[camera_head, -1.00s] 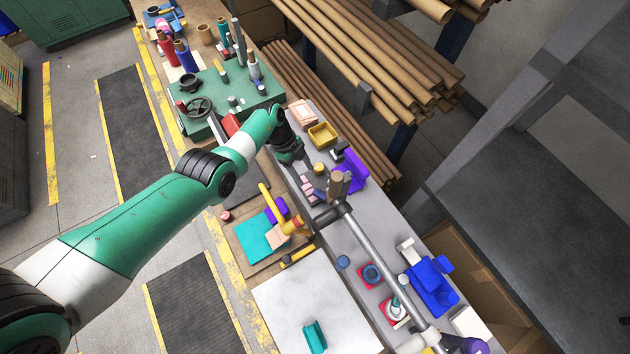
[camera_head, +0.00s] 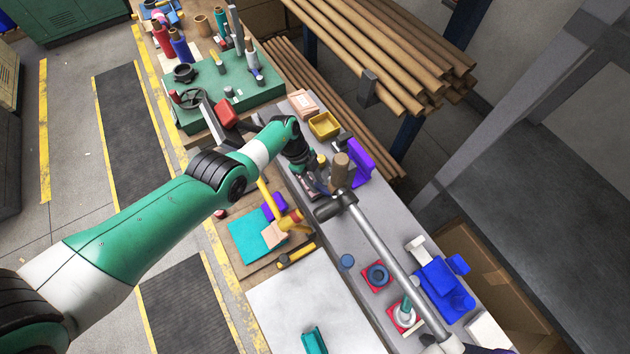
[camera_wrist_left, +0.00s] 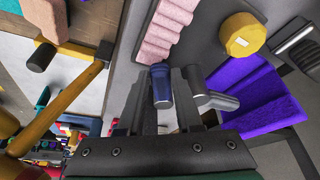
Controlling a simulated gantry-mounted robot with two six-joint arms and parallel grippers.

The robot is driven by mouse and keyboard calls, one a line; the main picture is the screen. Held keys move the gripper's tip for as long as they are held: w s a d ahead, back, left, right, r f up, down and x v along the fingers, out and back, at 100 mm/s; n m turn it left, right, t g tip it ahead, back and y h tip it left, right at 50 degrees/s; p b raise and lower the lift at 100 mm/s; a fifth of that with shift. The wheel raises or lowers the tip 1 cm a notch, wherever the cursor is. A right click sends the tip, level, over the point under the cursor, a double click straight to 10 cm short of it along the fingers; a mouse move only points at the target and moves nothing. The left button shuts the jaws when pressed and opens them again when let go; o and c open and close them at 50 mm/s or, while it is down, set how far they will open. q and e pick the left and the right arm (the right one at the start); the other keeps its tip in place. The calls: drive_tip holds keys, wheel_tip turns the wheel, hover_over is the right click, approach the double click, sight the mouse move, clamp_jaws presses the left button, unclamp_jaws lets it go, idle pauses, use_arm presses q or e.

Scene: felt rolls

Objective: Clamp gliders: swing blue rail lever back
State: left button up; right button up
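My left gripper (camera_head: 318,182) reaches down over the grey bench, beside the pink ridged pieces and near the purple block (camera_head: 361,160). In the left wrist view its fingers (camera_wrist_left: 172,110) stand apart. A short blue cylindrical grip (camera_wrist_left: 161,86), seemingly the blue rail lever, shows between or just in front of the fingers; I cannot tell whether they touch it. Beside it is a dark cylinder (camera_wrist_left: 194,80) with a grey metal end. The purple block (camera_wrist_left: 245,100) lies to the right in that view. The lever's base is hidden by the gripper.
A yellow round piece (camera_wrist_left: 242,36), a yellow tray (camera_head: 324,125) and a yellow-handled hammer (camera_head: 290,222) are nearby. A blue device (camera_head: 443,287) stands farther down the bench.

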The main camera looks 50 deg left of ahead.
use_arm(q)
clamp_jaws()
idle(1.1)
